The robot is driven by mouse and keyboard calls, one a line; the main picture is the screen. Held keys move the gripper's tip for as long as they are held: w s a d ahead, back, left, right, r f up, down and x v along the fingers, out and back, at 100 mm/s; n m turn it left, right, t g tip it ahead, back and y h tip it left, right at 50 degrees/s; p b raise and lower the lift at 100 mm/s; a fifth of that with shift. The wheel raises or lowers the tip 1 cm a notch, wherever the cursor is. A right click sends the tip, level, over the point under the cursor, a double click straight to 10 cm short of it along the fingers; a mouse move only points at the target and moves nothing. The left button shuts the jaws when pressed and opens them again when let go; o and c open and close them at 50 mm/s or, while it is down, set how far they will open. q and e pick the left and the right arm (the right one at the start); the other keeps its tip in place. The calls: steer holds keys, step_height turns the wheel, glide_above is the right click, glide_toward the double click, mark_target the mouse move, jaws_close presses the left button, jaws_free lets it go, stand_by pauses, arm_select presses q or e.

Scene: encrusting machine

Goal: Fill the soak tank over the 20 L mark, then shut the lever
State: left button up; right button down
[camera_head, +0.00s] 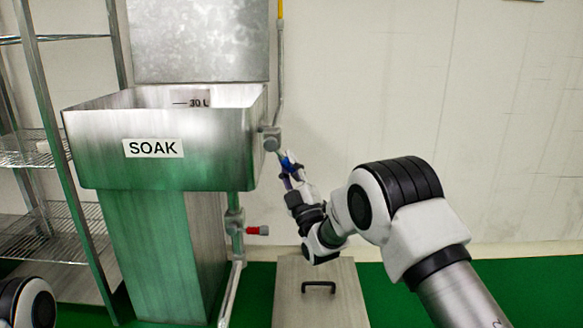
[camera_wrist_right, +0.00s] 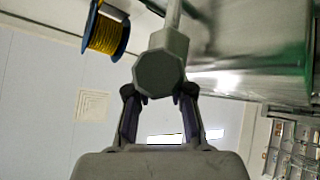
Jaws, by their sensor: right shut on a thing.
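The steel soak tank (camera_head: 110,150), labelled SOAK, stands at the left with its lid raised. A 30 L mark (camera_head: 198,103) shows on its inner back wall. The 20 L mark and the water level cannot be made out. A grey valve (camera_head: 271,139) sits at the tank's right rim, on a vertical pipe; its body is large in the right wrist view (camera_wrist_right: 162,70). My right gripper (camera_head: 289,168) is at this valve, shut on its small blue lever (camera_head: 287,161). In the wrist view the valve body hides the lever. My left gripper is out of view.
A red-handled valve (camera_head: 258,230) is on the lower pipe below the tank. A steel plate with a black handle (camera_head: 318,288) lies on the green floor. A wire rack (camera_head: 50,213) stands at the left. A yellow-and-blue reel (camera_wrist_right: 106,30) shows in the wrist view.

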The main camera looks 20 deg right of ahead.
steer(key=shift+a+f+m+h, duration=0.15)
steer(key=shift+m+h, duration=0.35)
steer(key=c, duration=1)
jaws_free()
steer(key=v, duration=1.2)
steer(key=shift+w+f, duration=0.1)
steer(key=shift+w, duration=0.05)
